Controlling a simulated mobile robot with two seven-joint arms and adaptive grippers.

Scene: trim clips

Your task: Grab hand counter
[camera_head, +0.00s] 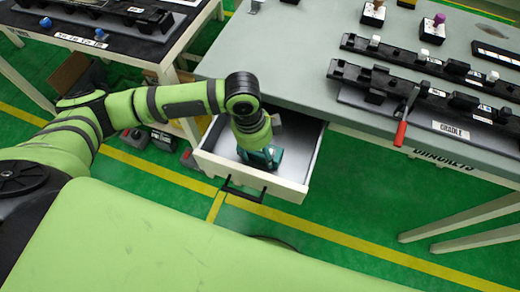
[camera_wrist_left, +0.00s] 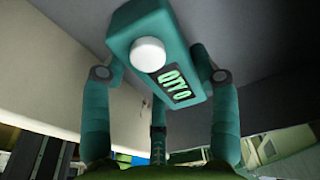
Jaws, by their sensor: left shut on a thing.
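The hand counter (camera_wrist_left: 165,72) is a teal box with a round white button and a dark display reading "QTY 0", tilted in the left wrist view. My left gripper (camera_wrist_left: 162,80) has a teal finger on each side of it and is shut on it. In the head view my left gripper (camera_head: 262,158) points down into the open drawer (camera_head: 293,187). The counter cannot be told apart from the teal fingers there. My right gripper is out of view.
The drawer with a black handle (camera_head: 243,191) hangs open under the grey table (camera_head: 290,60). Its front and side walls stand close around my gripper. On the table are black trim rails (camera_head: 455,100), a red-handled clamp (camera_head: 401,133) and several knobbed blocks. Another table (camera_head: 150,52) is at the left.

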